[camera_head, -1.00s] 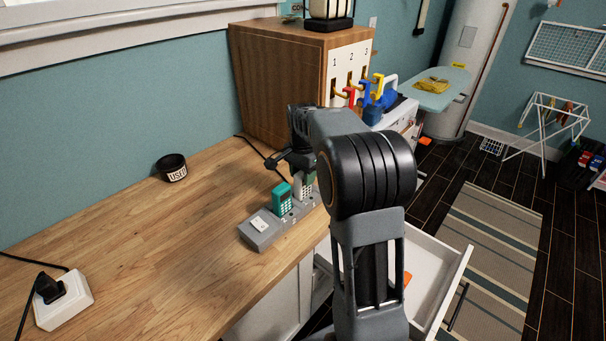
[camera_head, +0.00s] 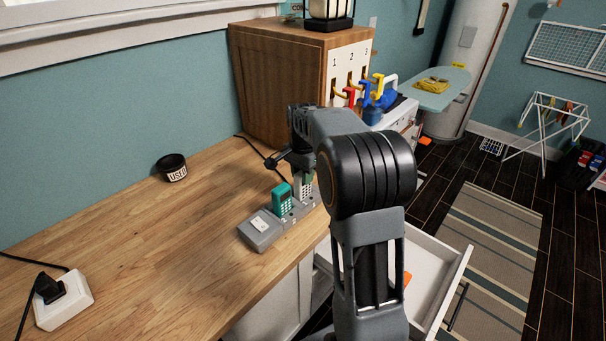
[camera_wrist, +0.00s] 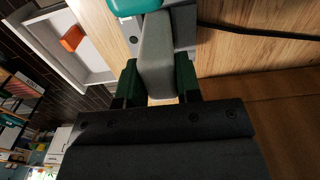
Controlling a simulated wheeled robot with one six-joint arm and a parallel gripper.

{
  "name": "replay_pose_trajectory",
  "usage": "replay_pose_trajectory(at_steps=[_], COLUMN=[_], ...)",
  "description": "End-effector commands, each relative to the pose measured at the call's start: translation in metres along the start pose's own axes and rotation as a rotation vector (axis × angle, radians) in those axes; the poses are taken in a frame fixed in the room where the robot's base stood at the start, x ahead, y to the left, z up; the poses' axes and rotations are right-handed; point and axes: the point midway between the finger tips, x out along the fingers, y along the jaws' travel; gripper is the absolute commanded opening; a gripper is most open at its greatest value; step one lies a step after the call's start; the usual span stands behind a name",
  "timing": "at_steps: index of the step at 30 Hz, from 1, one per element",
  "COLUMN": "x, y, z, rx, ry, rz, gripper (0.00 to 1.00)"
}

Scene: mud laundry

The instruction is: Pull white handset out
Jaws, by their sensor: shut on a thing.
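The white handset (camera_head: 305,190) stands upright in the grey charging dock (camera_head: 262,231), at the dock's far end in the head view. In the wrist view the handset (camera_wrist: 156,58) shows as a pale grey-white block between the green finger pads. My gripper (camera_wrist: 158,82) is shut on it; in the head view my gripper (camera_head: 300,168) is at the handset's top and partly hides it. A teal handset (camera_head: 282,198) stands in the dock slot beside it, and it also shows at the top of the wrist view (camera_wrist: 135,5).
A black cup marked USED (camera_head: 172,168) stands on the wooden counter (camera_head: 150,235). A wooden cabinet (camera_head: 275,85) with numbered hooks is behind the dock. An open white drawer (camera_head: 440,262) is at the right, below the counter. A white socket block (camera_head: 65,300) lies front left.

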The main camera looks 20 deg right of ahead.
Motion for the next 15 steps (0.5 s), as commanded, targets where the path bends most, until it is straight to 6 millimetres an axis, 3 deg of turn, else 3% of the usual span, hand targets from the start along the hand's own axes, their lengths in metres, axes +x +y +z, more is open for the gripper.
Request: replay_pose_trajectory(at_steps=[15], x=[-0.017], y=[0.000], z=[0.000], rx=[0.000], ry=[0.000], rz=[0.000], gripper=[0.00])
